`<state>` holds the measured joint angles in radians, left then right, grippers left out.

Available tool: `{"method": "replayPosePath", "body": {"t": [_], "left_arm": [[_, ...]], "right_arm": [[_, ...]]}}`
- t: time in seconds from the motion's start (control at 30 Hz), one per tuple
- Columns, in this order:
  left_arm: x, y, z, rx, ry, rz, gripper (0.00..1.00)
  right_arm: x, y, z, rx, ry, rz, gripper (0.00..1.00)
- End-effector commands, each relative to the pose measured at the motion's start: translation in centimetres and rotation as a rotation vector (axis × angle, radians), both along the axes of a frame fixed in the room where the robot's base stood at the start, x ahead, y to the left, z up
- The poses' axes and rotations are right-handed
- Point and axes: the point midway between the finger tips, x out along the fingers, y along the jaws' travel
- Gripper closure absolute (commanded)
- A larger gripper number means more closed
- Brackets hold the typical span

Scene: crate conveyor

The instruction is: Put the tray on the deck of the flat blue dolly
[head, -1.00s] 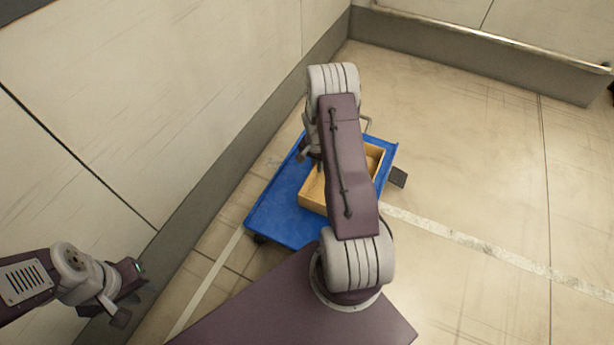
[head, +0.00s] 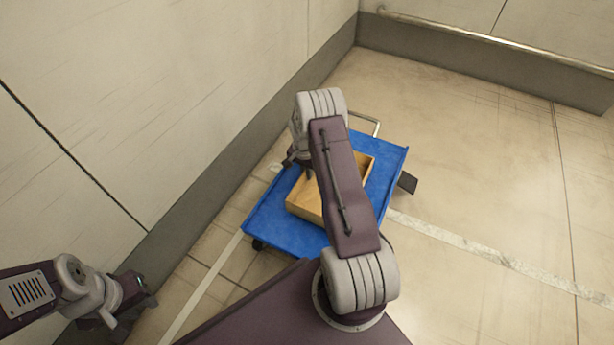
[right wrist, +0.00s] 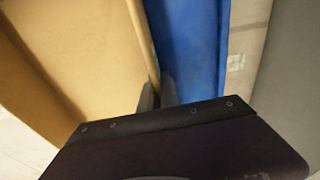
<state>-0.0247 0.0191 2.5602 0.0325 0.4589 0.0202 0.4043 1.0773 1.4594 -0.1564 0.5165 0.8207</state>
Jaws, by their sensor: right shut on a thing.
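The yellow-tan tray (head: 302,212) is an open, shallow box over the flat blue dolly (head: 272,228); I cannot tell whether it rests on the deck or hangs just above. Blue deck shows on several sides of it. My right gripper (head: 308,172) is shut on the tray's wall on the side toward the left wall, and my arm hides part of the tray. In the right wrist view the fingers (right wrist: 160,92) meet the tray wall (right wrist: 85,60), with the blue deck (right wrist: 190,45) beyond. My left gripper (head: 145,296) is off at lower left, away from the dolly; its jaw opening is unclear.
The dolly has a metal handle (head: 365,122) at its far end and stands on the tiled floor near the left wall (head: 180,110). A rail (head: 500,48) runs along the back wall. The floor (head: 480,170) to the right is clear, crossed by a white line.

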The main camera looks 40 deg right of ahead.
Motion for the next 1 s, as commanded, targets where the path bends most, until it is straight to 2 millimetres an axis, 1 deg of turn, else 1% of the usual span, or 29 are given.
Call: {"method": "replayPosePath", "body": {"t": [0.17,0.2,0.23,0.27,0.53,0.6,0.67,0.83,0.9,1.0], "left_arm": [[0.0,0.0,0.0,0.0,-0.001,0.0,0.73],[0.0,0.0,0.0,0.0,-0.001,0.0,0.73],[0.0,0.0,0.0,0.0,-0.001,0.0,0.73],[0.0,0.0,0.0,0.0,-0.001,0.0,0.73],[0.0,0.0,0.0,0.0,0.0,0.0,0.73],[0.0,0.0,0.3,0.0,0.0,0.0,0.73],[0.0,0.0,1.4,0.0,0.0,0.0,0.73],[0.0,0.0,5.5,0.0,-0.001,0.0,0.73],[0.0,0.0,6.8,0.0,-0.001,0.0,0.73],[0.0,0.0,8.3,0.0,-0.001,0.0,0.73]], "right_arm": [[0.0,0.0,-0.2,0.0,0.001,0.0,1.0],[0.0,0.0,-0.2,0.0,0.0,0.0,0.86],[0.0,0.0,-0.2,0.0,0.0,0.0,0.78],[0.0,0.0,-0.2,0.0,0.0,0.0,0.73],[0.0,0.0,-0.1,0.0,0.0,0.0,0.73],[0.0,0.0,0.3,0.0,0.0,0.0,0.73],[-0.1,0.1,1.6,0.0,0.0,0.0,0.73],[-0.3,0.6,6.5,0.0,0.0,0.001,0.73],[-0.4,0.8,8.2,0.0,-0.001,0.001,0.73],[-0.5,1.0,10.2,0.0,0.0,0.001,0.73]]}}
